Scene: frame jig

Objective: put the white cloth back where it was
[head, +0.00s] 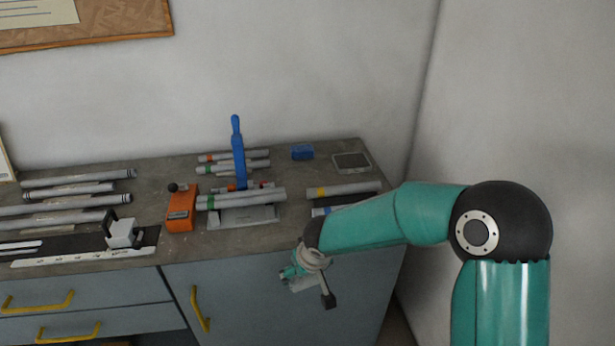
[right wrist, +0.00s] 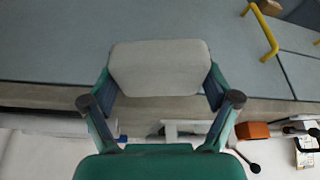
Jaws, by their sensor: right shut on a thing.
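The white cloth (right wrist: 160,68) shows in the right wrist view as a pale, rounded, folded pad. It lies between the two fingers of my right gripper (right wrist: 160,90), which is shut on it. In the head view my right gripper (head: 310,286) hangs in front of the bench's front edge, beside the grey-blue cabinet doors. The cloth is hard to make out there. My left gripper is in neither view.
Yellow handles (head: 199,308) project from the cabinet.

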